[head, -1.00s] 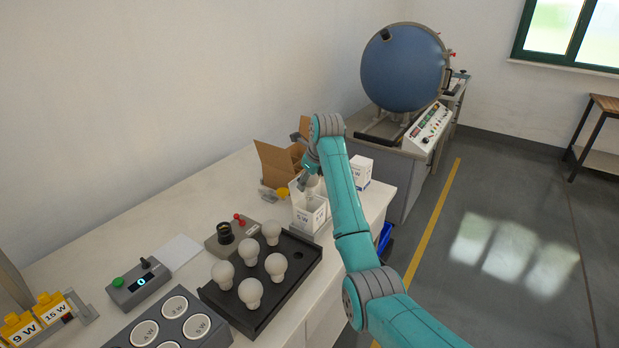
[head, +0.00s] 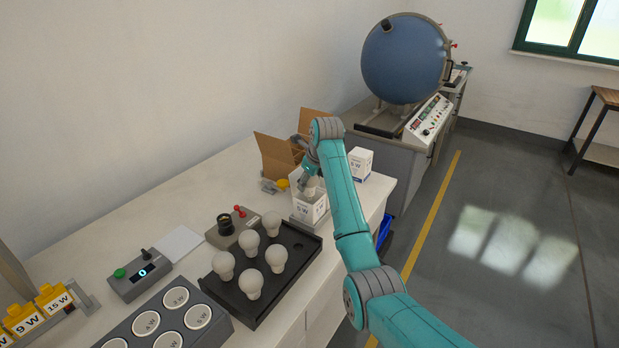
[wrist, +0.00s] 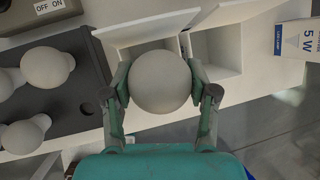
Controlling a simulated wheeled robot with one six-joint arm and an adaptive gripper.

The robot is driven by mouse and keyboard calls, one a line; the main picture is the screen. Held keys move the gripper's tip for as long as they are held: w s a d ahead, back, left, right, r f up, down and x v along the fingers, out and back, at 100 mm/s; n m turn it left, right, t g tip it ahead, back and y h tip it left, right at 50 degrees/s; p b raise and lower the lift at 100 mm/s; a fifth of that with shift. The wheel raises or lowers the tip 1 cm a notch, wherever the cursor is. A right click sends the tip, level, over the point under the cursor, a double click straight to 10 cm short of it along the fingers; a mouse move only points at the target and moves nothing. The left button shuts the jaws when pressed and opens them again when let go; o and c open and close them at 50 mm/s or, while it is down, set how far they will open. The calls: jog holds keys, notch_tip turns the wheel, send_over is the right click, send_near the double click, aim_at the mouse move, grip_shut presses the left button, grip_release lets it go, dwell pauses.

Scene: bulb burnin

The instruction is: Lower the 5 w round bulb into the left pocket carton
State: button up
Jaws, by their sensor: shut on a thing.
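The round white bulb (wrist: 160,82) is held between the two fingers of my gripper (wrist: 160,98), its globe facing the wrist camera and its base hidden. Under it stands the white open-topped carton (head: 309,213), marked 5 W, at the table's right side. In the wrist view the bulb lies over the carton's left pocket and covers most of it. The right pocket (wrist: 217,48) shows empty beside it. In the head view my gripper (head: 309,183) is at the carton's top, partly hidden by my arm. How deep the bulb sits cannot be told.
A closed 5 W box (head: 360,164) stands behind the carton, and an open cardboard box (head: 275,158) to its left. A black tray (head: 285,295) with several bulbs lies in front, beside a socket unit (head: 243,231). The carton's raised flap (wrist: 145,28) is close to the bulb.

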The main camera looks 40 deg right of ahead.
jog(key=shift+f, duration=1.1)
jog(key=o, duration=1.3)
jog(key=shift+f, duration=0.1)
jog(key=v, duration=1.2)
jog(key=shift+d+f, duration=0.1)
